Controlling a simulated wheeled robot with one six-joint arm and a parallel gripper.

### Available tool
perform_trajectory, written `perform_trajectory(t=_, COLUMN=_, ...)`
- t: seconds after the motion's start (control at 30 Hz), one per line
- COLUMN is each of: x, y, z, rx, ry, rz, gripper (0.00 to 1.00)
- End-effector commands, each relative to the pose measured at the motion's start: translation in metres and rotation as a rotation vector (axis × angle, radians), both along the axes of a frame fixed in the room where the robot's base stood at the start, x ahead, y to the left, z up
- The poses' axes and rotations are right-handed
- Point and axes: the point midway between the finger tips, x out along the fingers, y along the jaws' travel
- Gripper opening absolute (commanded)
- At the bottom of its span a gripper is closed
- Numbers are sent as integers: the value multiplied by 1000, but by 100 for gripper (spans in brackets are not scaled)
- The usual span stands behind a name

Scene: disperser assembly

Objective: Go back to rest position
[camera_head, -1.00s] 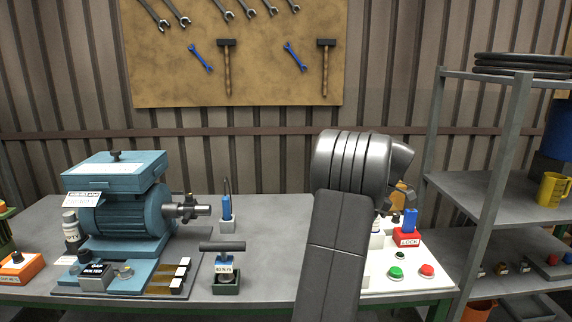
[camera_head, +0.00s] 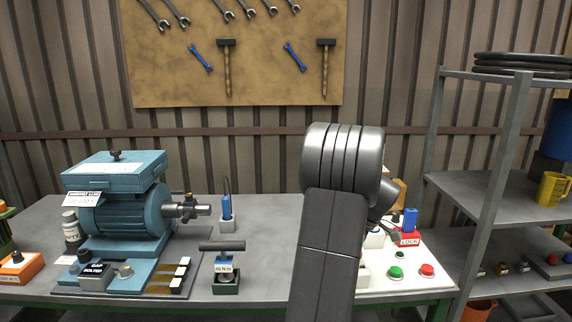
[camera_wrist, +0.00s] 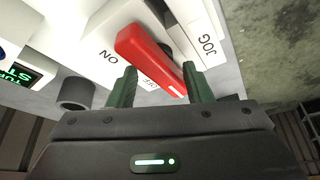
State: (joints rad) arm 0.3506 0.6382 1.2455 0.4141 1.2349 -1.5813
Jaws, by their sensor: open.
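My gripper (camera_wrist: 160,68) shows in the wrist view with its two green fingers apart. A red switch handle (camera_wrist: 148,58) on a white panel (camera_wrist: 82,52) lies in line with the gap between the fingertips. I cannot tell from this view whether the fingers touch it. The labels ON, OFF and JOG are printed around the handle. In the head view my arm hides most of the gripper and part of the white panel (camera_head: 410,284) at the bench's right end.
A blue motor unit (camera_head: 125,215) stands on the bench (camera_head: 270,270) at left. Green (camera_head: 396,272) and red (camera_head: 427,270) buttons and a red LOCK block (camera_head: 408,238) are near my arm. A metal shelf (camera_head: 500,190) stands at right.

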Motion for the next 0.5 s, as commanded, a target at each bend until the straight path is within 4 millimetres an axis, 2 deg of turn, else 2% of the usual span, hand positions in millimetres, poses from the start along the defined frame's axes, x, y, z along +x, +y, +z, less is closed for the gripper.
perform_trajectory(t=0.2, x=-1, y=1, z=1, rx=1, ry=1, rz=-133, gripper=45)
perform_trajectory(t=0.5, x=0, y=1, z=0, rx=1, ry=-1, rz=-182, gripper=45)
